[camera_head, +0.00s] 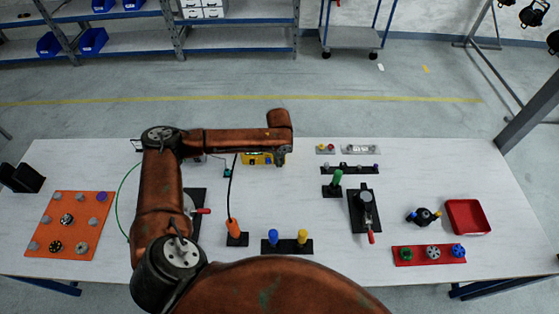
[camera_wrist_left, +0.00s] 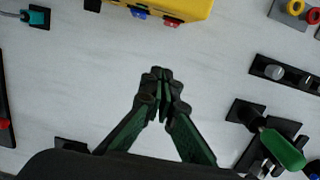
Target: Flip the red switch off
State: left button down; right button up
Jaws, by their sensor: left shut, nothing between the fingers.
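A yellow box (camera_head: 262,160) stands towards the back middle of the table, partly covered by my left arm in the head view. In the left wrist view the yellow box (camera_wrist_left: 190,7) is cut off by the top edge. The red switch (camera_wrist_left: 172,22) sits on its near side, with a blue switch (camera_wrist_left: 138,13) to its left. My left gripper (camera_wrist_left: 161,75) is shut and empty, its green and black fingers pointing towards the box, below the red switch in the picture and apart from it. My right gripper is not in view.
A green-handled device (camera_head: 337,180) stands right of my arm, beside a black strip (camera_head: 350,170). An orange-handled device (camera_head: 234,228) and blue and yellow knobs stand nearer. A red tray (camera_head: 468,217) lies right. White tabletop is bare around my fingers.

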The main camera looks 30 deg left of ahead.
pick_arm(q)
jog(key=f, duration=0.7)
jog(key=shift+w+a+f, duration=0.15)
jog(key=shift+w+f, duration=0.05)
jog(key=shift+w, duration=0.15)
jog(key=shift+w+a+f, duration=0.1)
jog(key=shift+w+a, duration=0.25)
jog(key=shift+w, duration=0.2)
jog(key=shift+w+a, duration=0.3)
jog(key=shift+w, duration=0.2)
jog(key=shift+w+a+f+b, duration=0.1)
jog(key=shift+w+a+b, duration=0.2)
jog(key=shift+w+a, duration=0.25)
jog(key=shift+w+d, duration=0.1)
jog(key=shift+d, duration=0.15)
